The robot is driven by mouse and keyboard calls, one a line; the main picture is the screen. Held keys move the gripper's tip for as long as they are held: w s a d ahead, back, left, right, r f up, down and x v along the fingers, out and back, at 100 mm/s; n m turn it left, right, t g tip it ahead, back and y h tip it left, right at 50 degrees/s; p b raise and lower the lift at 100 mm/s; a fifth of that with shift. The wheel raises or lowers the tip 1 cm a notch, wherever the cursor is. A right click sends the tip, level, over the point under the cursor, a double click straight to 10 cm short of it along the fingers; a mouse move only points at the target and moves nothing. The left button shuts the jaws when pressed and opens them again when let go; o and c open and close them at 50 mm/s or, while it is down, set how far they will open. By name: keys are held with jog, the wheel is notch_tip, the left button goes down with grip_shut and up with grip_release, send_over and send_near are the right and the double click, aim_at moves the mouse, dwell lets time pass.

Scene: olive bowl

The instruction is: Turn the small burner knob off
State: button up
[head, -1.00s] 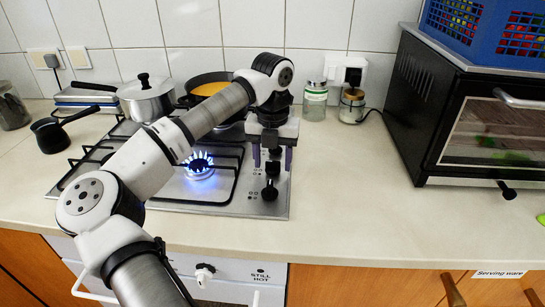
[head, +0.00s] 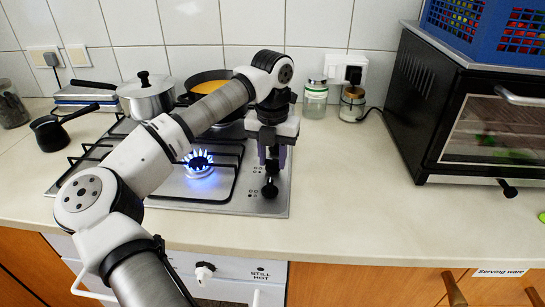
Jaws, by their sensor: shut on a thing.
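The gas hob (head: 225,208) is set in the counter, with a row of black knobs along its right side. A blue flame (head: 198,162) burns on the small front burner. My gripper (head: 273,165) points down over the knob row. Its fingers are closed around a black burner knob (head: 272,167), which they partly hide. Another black knob (head: 270,190) stands free just in front of it, toward the counter edge. Knobs farther back are hidden behind my gripper.
Glass jars (head: 315,100) stand behind, right of my gripper. A toaster oven (head: 480,120) is at right. The counter between is clear.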

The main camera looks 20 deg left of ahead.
jog(key=m, duration=0.4)
jog(key=shift+a+b, duration=0.1)
jog(key=shift+b, duration=0.3)
jog(key=m, duration=0.3)
jog(key=shift+w+m, duration=0.1)
jog(key=shift+m, duration=0.3)
jog(key=m, duration=0.3)
jog(key=shift+a+m, duration=0.1)
jog(key=shift+m, duration=0.2)
jog(key=shift+w+m, duration=0.1)
jog(key=shift+m, duration=1.7)
jog(key=o, duration=1)
